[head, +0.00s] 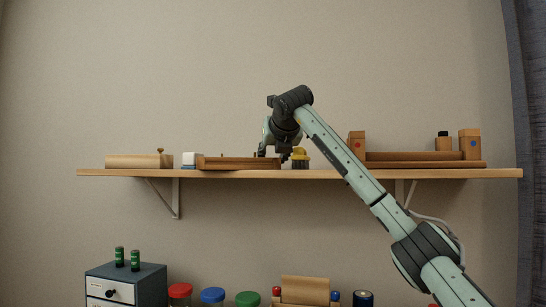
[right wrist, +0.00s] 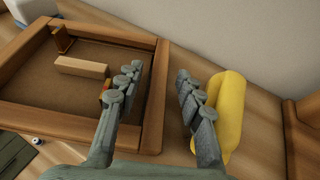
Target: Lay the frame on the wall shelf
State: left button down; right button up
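The wooden frame (head: 240,163) lies flat on the wall shelf (head: 400,174), left of the shelf's middle. In the right wrist view the frame (right wrist: 152,120) shows its brown backing panel, with a small wooden block and a short upright piece on it. My right gripper (head: 272,154) is just above the frame's right end. In the right wrist view the gripper (right wrist: 155,88) is open, with one finger over the inside of the frame and the other outside its right rail. I cannot tell if either finger touches the rail. My left gripper is not in view.
A yellow-topped brush (head: 300,158) stands close right of the gripper; its yellow part (right wrist: 230,112) is beside the outer finger. A white block (head: 190,159) and a wooden roll (head: 135,161) are left of the frame. Boxes (head: 357,144) and flat boards (head: 415,160) fill the right.

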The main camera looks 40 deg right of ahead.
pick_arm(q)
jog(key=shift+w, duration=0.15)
